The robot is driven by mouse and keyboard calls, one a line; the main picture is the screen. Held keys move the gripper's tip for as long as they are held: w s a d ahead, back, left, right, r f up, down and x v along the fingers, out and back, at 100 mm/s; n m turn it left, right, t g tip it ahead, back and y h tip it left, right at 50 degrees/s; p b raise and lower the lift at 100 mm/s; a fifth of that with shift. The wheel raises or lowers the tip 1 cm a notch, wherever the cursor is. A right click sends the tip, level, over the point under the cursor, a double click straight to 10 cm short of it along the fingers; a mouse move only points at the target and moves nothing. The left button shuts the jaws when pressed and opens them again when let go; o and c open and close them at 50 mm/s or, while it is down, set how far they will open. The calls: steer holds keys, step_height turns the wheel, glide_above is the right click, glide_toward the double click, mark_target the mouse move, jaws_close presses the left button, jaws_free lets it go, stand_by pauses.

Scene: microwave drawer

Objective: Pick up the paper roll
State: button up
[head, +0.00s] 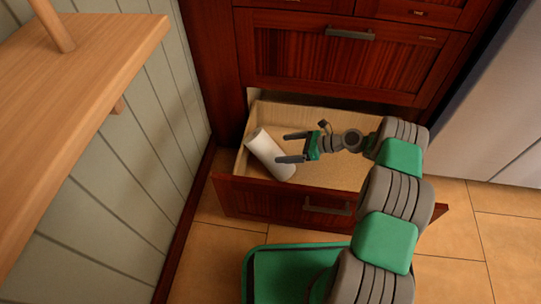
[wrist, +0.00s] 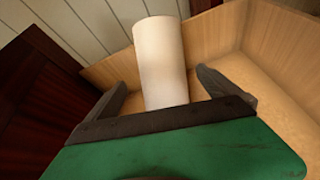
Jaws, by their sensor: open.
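The white paper roll (head: 269,154) lies in the left part of an open bottom drawer (head: 330,171), tilted with its upper end toward the drawer's back left corner. My gripper (head: 283,148) is open and reaches into the drawer from the right, its two dark fingers pointing left toward the roll. In the wrist view the roll (wrist: 161,62) stands between the two spread fingers of my gripper (wrist: 160,92), and its near end is partly hidden behind the gripper's palm. I cannot tell whether either finger touches it.
The closed wooden drawer front (head: 345,60) rises above the open drawer. A panelled wall (head: 140,160) stands close on the left, with a wooden table (head: 80,75) before it. A grey appliance (head: 490,110) stands at the right. The drawer's right part looks empty.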

mark_target(268, 150)
steer(key=shift+s+a+f+m, duration=0.1)
steer(key=shift+f+m, duration=0.2)
steer(key=shift+f, duration=0.15)
steer(key=b+x, duration=0.1)
steer(key=x, duration=0.1)
steer(key=b+x, duration=0.1)
steer(key=x, duration=0.2)
steer(key=b+x, duration=0.1)
steer(key=x, duration=0.1)
steer(key=shift+w+a+r+b, duration=0.1)
steer(key=shift+w+a+b, duration=0.2)
steer(key=shift+w+b, duration=0.05)
steer(key=c, duration=1.5)
steer(key=shift+o, duration=0.2)
